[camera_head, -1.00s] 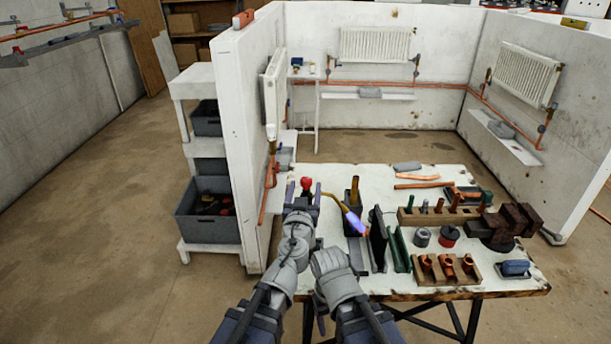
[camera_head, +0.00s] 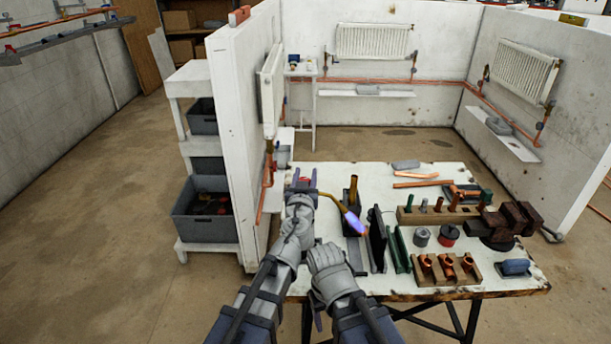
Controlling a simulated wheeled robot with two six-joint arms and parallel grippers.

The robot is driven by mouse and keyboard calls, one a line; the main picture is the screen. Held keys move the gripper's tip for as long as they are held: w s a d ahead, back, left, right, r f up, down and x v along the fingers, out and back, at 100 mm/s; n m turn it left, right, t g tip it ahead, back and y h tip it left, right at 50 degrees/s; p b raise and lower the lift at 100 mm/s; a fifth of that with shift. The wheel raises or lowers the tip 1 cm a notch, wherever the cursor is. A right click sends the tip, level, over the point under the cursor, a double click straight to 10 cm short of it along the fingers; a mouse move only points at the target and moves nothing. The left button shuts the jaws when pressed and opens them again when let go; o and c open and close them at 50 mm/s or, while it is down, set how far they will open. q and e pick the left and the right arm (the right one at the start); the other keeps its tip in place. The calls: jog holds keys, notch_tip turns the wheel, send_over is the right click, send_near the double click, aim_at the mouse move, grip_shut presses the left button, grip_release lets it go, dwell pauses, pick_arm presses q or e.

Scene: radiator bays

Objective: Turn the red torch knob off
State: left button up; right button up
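The red torch knob (camera_head: 304,181) is at the table's left end, its top showing between the fingers of my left gripper (camera_head: 304,176). The fingers sit close on both sides of the knob and look shut on it; the knob's lower part is hidden. The torch's curved brass tube (camera_head: 332,198) runs right from there, and a blue-violet flame (camera_head: 355,223) burns at its tip. My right gripper (camera_head: 318,316) is low, by the table's front edge, mostly hidden behind my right arm; its opening does not show.
On the table (camera_head: 375,180), a dark upright plate (camera_head: 376,238) stands just right of the flame. Wooden blocks with copper fittings (camera_head: 448,268) and a brown vise (camera_head: 508,222) are further right. A white partition wall (camera_head: 238,130) rises close to the left.

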pick_arm(q)
grip_shut()
